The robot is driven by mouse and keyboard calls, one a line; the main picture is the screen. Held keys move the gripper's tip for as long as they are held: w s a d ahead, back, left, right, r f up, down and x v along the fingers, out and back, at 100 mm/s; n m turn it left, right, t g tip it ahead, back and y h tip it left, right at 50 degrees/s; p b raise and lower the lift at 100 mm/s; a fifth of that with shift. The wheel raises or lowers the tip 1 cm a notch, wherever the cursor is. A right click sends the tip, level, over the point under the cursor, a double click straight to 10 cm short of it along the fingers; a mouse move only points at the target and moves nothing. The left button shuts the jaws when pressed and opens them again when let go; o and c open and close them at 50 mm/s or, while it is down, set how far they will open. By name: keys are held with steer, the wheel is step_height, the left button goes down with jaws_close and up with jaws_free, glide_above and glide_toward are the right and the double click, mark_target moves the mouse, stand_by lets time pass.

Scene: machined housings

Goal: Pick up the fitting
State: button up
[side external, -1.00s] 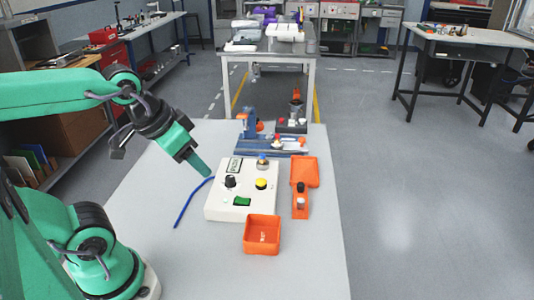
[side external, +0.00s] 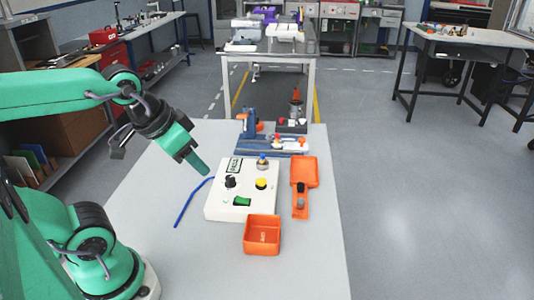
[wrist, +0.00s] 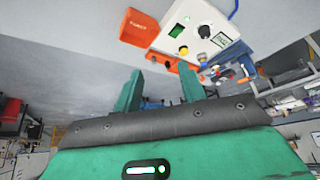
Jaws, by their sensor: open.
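What looks like the fitting, a small blue and brass-coloured piece (side external: 262,161), stands on the back edge of the white control box (side external: 216,208). It also shows small in the wrist view (wrist: 203,60), beyond my fingers. My gripper (side external: 202,166) is above the table, to the left of the box and apart from the piece. In the wrist view its two green fingers (wrist: 162,74) are spread, with nothing between them.
The box carries a black knob (side external: 230,181), a yellow button (side external: 261,184) and a green switch (side external: 242,202). An orange bin (side external: 262,248) stands in front and another orange holder (side external: 304,170) at right. A blue fixture (side external: 250,146) is behind. The front left table is mostly clear.

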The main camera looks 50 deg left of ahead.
steer(key=shift+w, duration=0.1)
steer(key=m+g, duration=0.3)
steer(key=g, duration=0.3)
glide_above(263, 155)
steer(key=f, duration=0.9)
steer(key=shift+a+f, duration=0.15)
steer(key=shift+a, duration=0.1)
steer(key=shift+d+f, duration=0.15)
steer(key=shift+f, duration=3.75)
jaws_close()
